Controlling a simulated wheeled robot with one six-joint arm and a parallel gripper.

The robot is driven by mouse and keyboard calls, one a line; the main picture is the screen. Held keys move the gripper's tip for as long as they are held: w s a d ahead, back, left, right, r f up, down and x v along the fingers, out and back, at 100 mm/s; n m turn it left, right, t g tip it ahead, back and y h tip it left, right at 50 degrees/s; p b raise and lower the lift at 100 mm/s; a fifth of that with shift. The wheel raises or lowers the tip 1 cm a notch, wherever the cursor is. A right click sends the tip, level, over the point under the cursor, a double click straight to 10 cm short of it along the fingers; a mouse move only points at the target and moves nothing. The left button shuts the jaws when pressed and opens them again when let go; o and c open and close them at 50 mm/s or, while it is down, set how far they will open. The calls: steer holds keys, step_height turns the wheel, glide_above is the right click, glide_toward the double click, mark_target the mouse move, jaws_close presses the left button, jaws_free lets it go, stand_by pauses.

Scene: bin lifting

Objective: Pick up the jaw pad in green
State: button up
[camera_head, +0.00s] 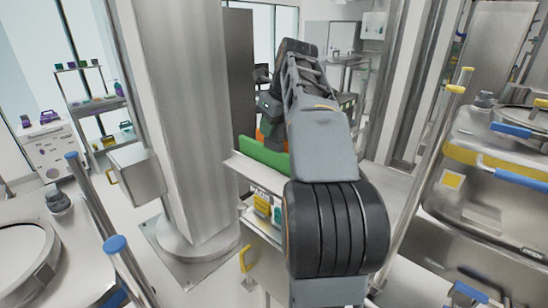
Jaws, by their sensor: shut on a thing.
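My arm rises from the bottom centre and bends over at the top. My gripper (270,116) hangs beyond it, dark and partly hidden by my arm, above the far side of a bench. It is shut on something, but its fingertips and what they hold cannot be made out. Small orange and dark green patches show just below it. A long bright green panel (262,156) stands along the bench's back edge, below the gripper. No separate green jaw pad can be told for sure.
A thick metal column (185,110) stands close on the left. Steel machines with blue and yellow handles (490,165) fill the right. Bare floor shows between.

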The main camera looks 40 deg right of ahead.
jaws_close()
steer(key=shift+r, duration=0.15)
steer(key=shift+r+p, duration=0.35)
steer(key=shift+r, duration=1.15)
steer(key=s+a+r, duration=0.5)
steer(key=s+r, duration=0.4)
steer(key=s, duration=0.4)
steer(key=shift+r, duration=0.4)
steer(key=shift+d, duration=0.1)
